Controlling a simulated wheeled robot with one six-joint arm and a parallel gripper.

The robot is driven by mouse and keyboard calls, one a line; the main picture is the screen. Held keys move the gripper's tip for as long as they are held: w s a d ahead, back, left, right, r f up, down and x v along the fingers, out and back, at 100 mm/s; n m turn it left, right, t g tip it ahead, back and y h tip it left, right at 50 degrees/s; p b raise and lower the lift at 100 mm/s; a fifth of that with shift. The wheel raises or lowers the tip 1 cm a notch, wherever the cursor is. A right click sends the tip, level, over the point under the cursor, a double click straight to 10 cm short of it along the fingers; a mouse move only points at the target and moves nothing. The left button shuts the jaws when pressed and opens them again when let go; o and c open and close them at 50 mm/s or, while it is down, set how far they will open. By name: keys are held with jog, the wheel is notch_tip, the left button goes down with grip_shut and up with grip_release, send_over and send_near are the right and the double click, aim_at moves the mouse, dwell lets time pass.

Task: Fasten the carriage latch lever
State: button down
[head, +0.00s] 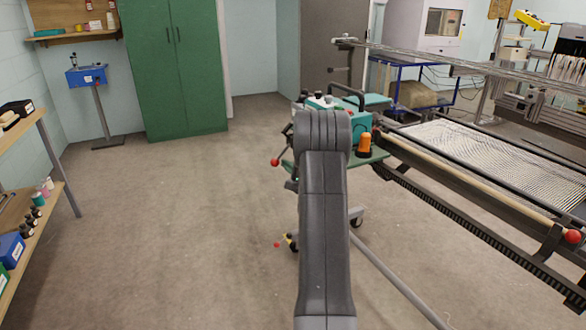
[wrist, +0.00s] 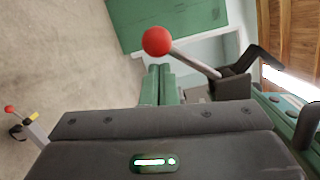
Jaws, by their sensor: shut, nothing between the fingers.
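A lever with a red ball knob (head: 275,162) sticks out to the left of the green carriage (head: 368,156) in the head view. In the wrist view its red knob (wrist: 157,41) is large, and its grey shaft runs down right to a dark bracket (wrist: 232,87). I take it for the latch lever. My gripper (wrist: 158,68) is shut and empty; its green fingers point toward the knob, with a gap seeming to remain. In the head view my arm hides the gripper and part of the carriage.
A smaller red knob (head: 277,245) with yellow parts sits low by the carriage stand; it also shows in the wrist view (wrist: 9,109). An orange cone (head: 364,143) stands on the carriage. The loom frame (head: 470,222) fills the right. Floor on the left is clear, before a green cabinet (head: 175,75).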

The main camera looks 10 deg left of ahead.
aim_at(278, 159)
dwell(0.4)
jog(key=shift+s+a+r+m+p, duration=0.1)
jog(key=shift+s+a+m+p, duration=0.1)
jog(key=shift+m+p, duration=0.15)
jog(key=shift+a+r+m+p, duration=0.1)
jog(key=shift+m+p, duration=0.15)
jog(key=shift+p, duration=0.05)
jog(key=s+a+r+m+p, duration=0.1)
jog(key=p, duration=0.1)
jog(key=a+r+m+p, duration=0.1)
jog(key=shift+s+a+r+p, duration=0.1)
jog(key=shift+s+r+p, duration=0.25)
jog(key=shift+s+r, duration=0.05)
jog(key=shift+s+a+r+p, duration=0.15)
jog(key=shift+r+p, duration=0.1)
jog(key=shift+r, duration=0.2)
jog(key=shift+s+a+r+p, duration=0.15)
jog(key=shift+r+p, duration=0.1)
jog(key=shift+r, duration=0.25)
